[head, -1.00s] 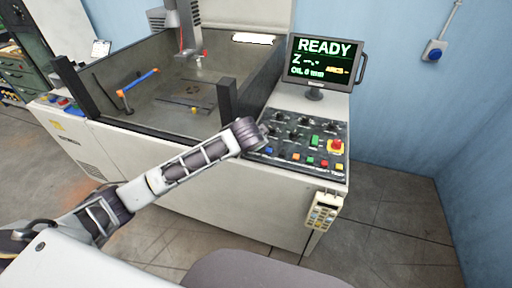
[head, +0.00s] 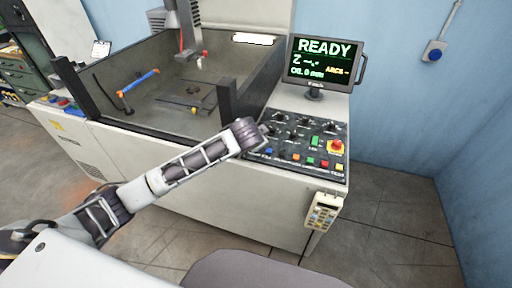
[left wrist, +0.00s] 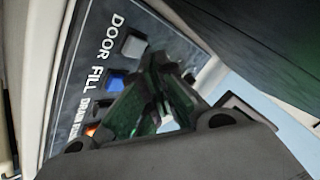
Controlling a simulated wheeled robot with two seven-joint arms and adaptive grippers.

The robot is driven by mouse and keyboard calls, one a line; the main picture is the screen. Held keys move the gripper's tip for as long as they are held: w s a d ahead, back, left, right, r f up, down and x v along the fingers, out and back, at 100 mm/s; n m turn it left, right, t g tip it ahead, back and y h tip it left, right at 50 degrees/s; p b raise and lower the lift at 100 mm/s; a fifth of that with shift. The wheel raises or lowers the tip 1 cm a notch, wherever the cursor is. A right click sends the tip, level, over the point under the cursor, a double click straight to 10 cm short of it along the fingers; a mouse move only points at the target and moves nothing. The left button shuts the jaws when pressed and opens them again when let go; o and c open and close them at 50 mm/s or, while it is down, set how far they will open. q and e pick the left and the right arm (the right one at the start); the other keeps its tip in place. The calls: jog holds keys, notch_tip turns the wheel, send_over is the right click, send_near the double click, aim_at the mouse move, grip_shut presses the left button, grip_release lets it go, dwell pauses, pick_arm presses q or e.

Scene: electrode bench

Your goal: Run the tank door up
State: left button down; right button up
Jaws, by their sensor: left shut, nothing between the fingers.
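The machine's tank (head: 185,75) is open at its front between two dark posts; no raised door panel shows there. The control panel (head: 300,146) is right of the tank. My left gripper (left wrist: 160,72) is shut and empty over the panel. In the left wrist view, the grey button (left wrist: 133,45) beside the DOOR label is just left of and beyond the fingertips; I cannot tell whether they touch it. The blue FILL button (left wrist: 115,78) is left of the fingers, and an orange button (left wrist: 91,129) is partly hidden. My right gripper is out of view.
A monitor (head: 323,62) behind the panel reads READY and OIL 0 mm. A red emergency stop (head: 335,146) sits at the panel's right. A pendant (head: 323,210) hangs on the machine's front. A blue-handled bar (head: 139,82) is in the tank.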

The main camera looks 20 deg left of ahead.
pick_arm(q)
jog(key=shift+f, duration=0.4)
jog(key=shift+f+p, duration=0.3)
jog(key=shift+f, duration=0.2)
dwell(1.6)
jog(key=shift+r+p, duration=0.9)
jog(key=shift+p, duration=0.25)
jog(key=shift+r+p, duration=2.5)
jog(key=shift+p, duration=0.25)
